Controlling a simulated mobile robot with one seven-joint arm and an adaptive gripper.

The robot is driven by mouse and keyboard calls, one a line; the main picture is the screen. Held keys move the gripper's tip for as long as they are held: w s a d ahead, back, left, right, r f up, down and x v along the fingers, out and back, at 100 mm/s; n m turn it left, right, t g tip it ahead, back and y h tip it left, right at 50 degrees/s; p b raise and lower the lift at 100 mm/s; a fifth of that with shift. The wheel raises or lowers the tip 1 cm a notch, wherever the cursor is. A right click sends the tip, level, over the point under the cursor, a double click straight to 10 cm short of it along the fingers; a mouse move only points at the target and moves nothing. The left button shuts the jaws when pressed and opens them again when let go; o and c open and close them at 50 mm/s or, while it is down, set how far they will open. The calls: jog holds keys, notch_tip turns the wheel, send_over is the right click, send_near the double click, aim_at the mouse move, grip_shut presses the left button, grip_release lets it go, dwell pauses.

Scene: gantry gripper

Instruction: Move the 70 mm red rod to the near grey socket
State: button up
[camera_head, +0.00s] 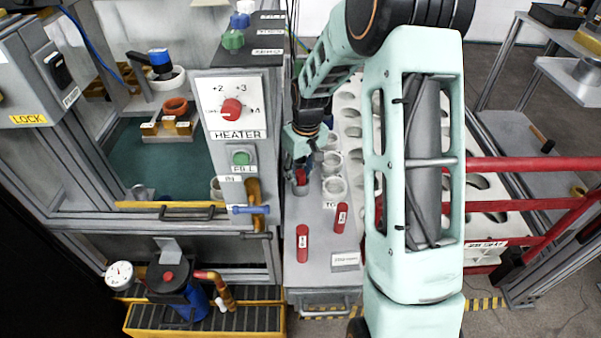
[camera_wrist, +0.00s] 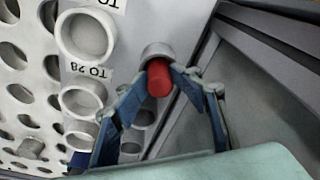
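A short red rod (camera_head: 301,176) stands upright at the left side of the grey bench top. In the wrist view the red rod (camera_wrist: 160,80) is between my fingertips, which touch it on both sides. My gripper (camera_head: 300,165) points down and is shut on it; its fingertips also show in the wrist view (camera_wrist: 160,70). A grey socket (camera_head: 300,190) is directly under the rod, and its rim (camera_wrist: 156,50) shows behind the rod in the wrist view. I cannot tell how far the rod sits inside it. Two labelled red rods lie nearer, at left (camera_head: 302,245) and right (camera_head: 340,218); their labels are unreadable.
White round sockets (camera_head: 335,188) stand in a row right of my gripper, beside a perforated white rack (camera_head: 350,115). The heater panel (camera_head: 233,105) and a blue-handled valve (camera_head: 250,210) are close on the left. The bench front is free around a small label plate (camera_head: 345,260).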

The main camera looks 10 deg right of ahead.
jog(key=shift+s+f, duration=0.1)
notch_tip(320, 180, up, 13)
jog(key=s+p, duration=0.1)
jog(key=p, duration=0.2)
jog(key=shift+d, duration=0.3)
jog(key=shift+r, duration=0.2)
